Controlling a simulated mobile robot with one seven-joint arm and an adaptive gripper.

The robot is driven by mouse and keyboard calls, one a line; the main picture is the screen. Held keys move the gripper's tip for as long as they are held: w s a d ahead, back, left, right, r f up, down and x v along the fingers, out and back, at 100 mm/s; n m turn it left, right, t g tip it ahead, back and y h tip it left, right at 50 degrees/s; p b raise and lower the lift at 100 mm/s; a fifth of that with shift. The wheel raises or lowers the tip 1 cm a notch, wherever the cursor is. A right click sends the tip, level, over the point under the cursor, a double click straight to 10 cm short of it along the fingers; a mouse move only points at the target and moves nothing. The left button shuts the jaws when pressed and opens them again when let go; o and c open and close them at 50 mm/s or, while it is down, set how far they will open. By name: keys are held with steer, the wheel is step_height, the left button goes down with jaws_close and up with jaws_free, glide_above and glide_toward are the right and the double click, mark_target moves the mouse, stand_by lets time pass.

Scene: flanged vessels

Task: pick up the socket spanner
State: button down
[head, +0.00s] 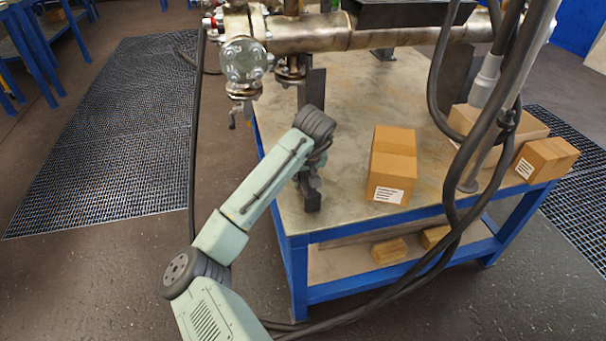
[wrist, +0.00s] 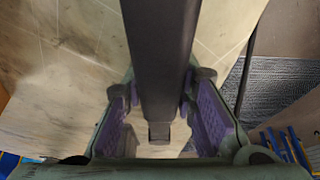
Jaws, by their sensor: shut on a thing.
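My gripper (head: 309,188) is low at the near left corner of the steel-topped table (head: 345,222) in the head view, partly hidden by my arm. In the wrist view my gripper (wrist: 163,112) has purple-lined fingers on both sides of a long dark bar, which I take to be the socket spanner (wrist: 160,55). The gripper is shut on it. The bar runs from the top edge of the wrist view to a small squared end between the fingers. Its other end is out of that view. I cannot pick the spanner out clearly in the head view.
A metal pipe (head: 330,38) with a flanged vessel end (head: 243,60) runs along the back of the table. A cardboard box (head: 393,165) stands right of my gripper. Hanging dark cables (head: 480,150) cross the right side.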

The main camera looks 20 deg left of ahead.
steer(key=shift+r, duration=0.1)
steer(key=shift+r, duration=0.75)
steer(key=shift+s+r+b, duration=0.15)
steer(key=shift+r+b, duration=0.15)
steer(key=shift+r, duration=0.65)
steer(key=s, duration=0.5)
steer(key=s+d+r, duration=0.1)
steer(key=s, duration=0.9)
steer(key=shift+s+d+r, duration=0.25)
steer(key=shift+s+d, duration=0.05)
steer(key=shift+d, duration=0.05)
